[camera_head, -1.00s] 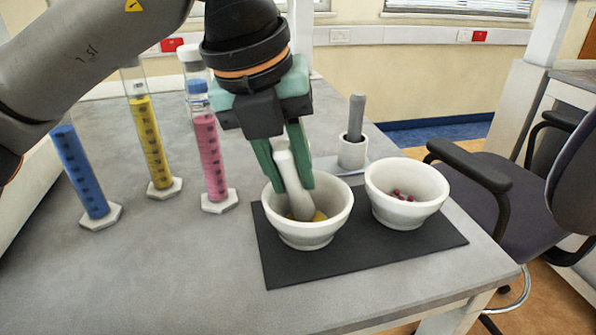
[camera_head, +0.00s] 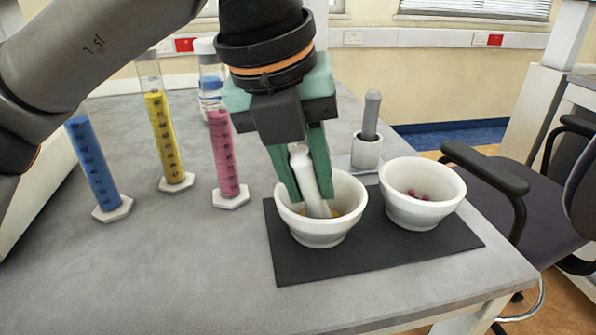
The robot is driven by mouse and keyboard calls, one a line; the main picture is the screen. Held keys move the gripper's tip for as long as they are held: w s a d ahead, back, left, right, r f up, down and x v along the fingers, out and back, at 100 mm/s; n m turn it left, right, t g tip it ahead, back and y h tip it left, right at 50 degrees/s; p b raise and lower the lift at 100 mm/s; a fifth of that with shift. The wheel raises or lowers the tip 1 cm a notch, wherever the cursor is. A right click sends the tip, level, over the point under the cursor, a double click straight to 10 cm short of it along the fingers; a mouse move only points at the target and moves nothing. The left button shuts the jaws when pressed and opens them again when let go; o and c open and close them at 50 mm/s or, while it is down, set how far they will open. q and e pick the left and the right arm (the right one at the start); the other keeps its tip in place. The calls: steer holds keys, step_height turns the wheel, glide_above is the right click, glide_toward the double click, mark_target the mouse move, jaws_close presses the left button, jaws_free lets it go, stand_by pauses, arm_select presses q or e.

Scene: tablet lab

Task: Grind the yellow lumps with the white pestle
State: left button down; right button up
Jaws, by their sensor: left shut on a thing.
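My left gripper (camera_head: 311,195) is shut on the white pestle (camera_head: 306,175). The pestle stands tilted, with its lower end inside the left white mortar (camera_head: 320,236). The yellow lumps lie at the bottom of that mortar, where a little yellow (camera_head: 333,212) shows beside the pestle; the mortar's rim and the pestle hide most of them. The gripper's green fingertips reach down inside the mortar's rim. My right gripper is not in view.
A second white mortar (camera_head: 412,212) with red lumps stands on the same black mat (camera_head: 300,265). A grey pestle (camera_head: 371,115) stands in a white holder (camera_head: 366,152) behind. Blue (camera_head: 94,165), yellow (camera_head: 164,138) and pink (camera_head: 224,155) cylinders stand at left. The front table is clear.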

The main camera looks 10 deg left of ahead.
arm_select(q)
steer(key=shift+w+d, duration=0.35)
steer(key=shift+w, duration=0.15)
steer(key=shift+w+a+p, duration=0.15)
steer(key=shift+w+p, duration=0.2)
steer(key=shift+w, duration=0.15)
steer(key=shift+w+a+f, duration=0.1)
steer(key=shift+w+a, duration=0.05)
steer(key=shift+a, duration=0.45)
steer(key=shift+s+a+b, duration=0.4)
steer(key=shift+s+b, duration=0.05)
steer(key=shift+b, duration=0.05)
steer(key=shift+s+d, duration=0.2)
steer(key=shift+s, duration=0.4)
steer(key=shift+r+p, duration=2.95)
steer(key=shift+r, duration=0.95)
